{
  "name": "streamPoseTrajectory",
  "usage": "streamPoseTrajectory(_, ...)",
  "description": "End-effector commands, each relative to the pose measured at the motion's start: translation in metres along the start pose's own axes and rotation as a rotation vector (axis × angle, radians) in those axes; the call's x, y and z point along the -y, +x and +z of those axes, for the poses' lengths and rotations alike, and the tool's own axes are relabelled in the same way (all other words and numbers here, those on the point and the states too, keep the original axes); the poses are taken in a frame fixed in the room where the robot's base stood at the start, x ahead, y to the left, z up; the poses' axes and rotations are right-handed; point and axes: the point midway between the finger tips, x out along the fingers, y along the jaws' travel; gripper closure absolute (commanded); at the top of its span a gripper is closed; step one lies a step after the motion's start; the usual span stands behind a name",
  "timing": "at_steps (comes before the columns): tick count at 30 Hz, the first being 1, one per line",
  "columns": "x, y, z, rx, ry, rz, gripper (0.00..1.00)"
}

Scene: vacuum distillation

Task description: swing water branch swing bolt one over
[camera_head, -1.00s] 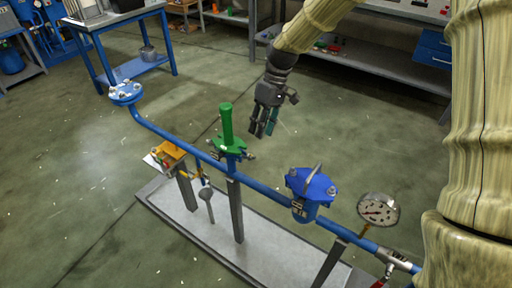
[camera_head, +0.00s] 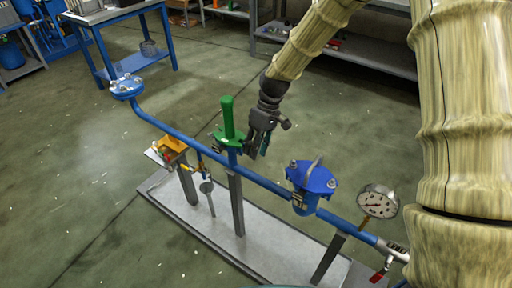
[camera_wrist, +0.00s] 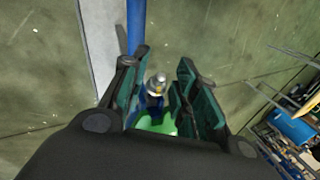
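A green part (camera_head: 227,118) with an upright handle and a flange stands on the blue pipe (camera_head: 172,137). In the wrist view its green surface (camera_wrist: 155,124) shows low between my fingers. A small metal-headed bolt (camera_wrist: 157,84) stands on the blue fitting there and looks like a swing bolt. My gripper (camera_head: 257,153) is at the right side of the green flange, pointing down. In the wrist view my gripper (camera_wrist: 158,72) is open, with fingers on both sides of the bolt and visible gaps. My fingers hide the flange's right side in the head view.
Along the pipe are a blue capped fitting (camera_head: 311,179), a pressure gauge (camera_head: 378,202), an orange-yellow part (camera_head: 170,147) and a flanged end (camera_head: 126,86). Posts carry the pipe above a grey base plate (camera_head: 269,236). A blue table (camera_head: 134,66) stands behind; open floor surrounds the plate.

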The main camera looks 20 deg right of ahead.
Motion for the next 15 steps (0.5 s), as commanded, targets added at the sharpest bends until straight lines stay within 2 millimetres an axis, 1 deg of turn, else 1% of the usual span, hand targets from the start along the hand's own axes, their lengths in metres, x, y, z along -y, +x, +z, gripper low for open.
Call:
streamPoseTrajectory(4,-0.0001,0.0000,0.0000,0.000,0.000,0.000,0.70)
streamPoseTrajectory(9,-0.0003,-0.0001,0.0000,0.000,0.000,0.000,1.00)
streamPoseTrajectory(15,0.0001,-0.0019,-0.0006,0.007,0.002,0.002,1.00)
